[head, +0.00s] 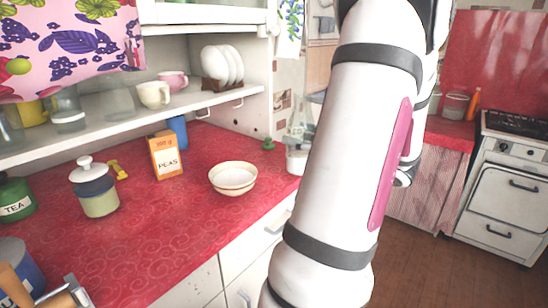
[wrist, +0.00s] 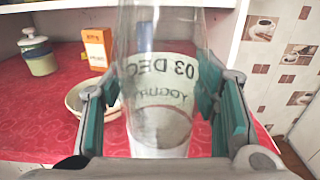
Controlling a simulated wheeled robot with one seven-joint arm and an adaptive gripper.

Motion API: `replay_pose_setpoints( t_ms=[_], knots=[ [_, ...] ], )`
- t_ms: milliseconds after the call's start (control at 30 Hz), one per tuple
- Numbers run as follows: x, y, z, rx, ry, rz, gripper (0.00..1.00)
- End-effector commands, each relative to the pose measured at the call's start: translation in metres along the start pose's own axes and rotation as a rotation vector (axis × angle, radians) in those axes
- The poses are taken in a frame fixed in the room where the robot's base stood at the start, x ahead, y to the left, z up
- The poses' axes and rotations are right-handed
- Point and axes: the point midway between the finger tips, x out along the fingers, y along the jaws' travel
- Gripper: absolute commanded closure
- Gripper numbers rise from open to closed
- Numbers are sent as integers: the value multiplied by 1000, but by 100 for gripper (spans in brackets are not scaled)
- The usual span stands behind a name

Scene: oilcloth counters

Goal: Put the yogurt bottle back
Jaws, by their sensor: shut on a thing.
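The yogurt bottle (wrist: 160,100) is clear glass with a pale printed label reading "03 DEC" and yogurt, the lettering mirrored in the wrist view. It stands roughly upright between the green pads of my gripper (wrist: 163,104), which is shut on it. Its top runs out of the frame. In the head view my arm hides the gripper; a clear and whitish thing (head: 298,160) just left of the arm looks like part of the bottle, but I cannot be sure.
A cream bowl (head: 233,179) sits on the red counter (head: 150,250), left of the bottle. A peas box (head: 166,157), lidded jar (head: 96,190) and green tea tin (head: 15,198) stand farther left. A shelf (head: 120,116) with cups and plates overhangs the back. The counter's middle front is clear.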

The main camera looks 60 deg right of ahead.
Motion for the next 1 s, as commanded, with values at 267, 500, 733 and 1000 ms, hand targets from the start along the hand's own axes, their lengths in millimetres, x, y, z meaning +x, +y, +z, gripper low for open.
replay_pose_setpoints(
  t_ms=[267,500,733,1000],
  knots=[
    [53,-29,-5,-1,-2,5,100],
    [101,-56,-10,-1,-3,3,100],
    [130,-72,-13,-2,-3,1,100],
    [134,-75,-28,4,-1,0,100]
  ],
)
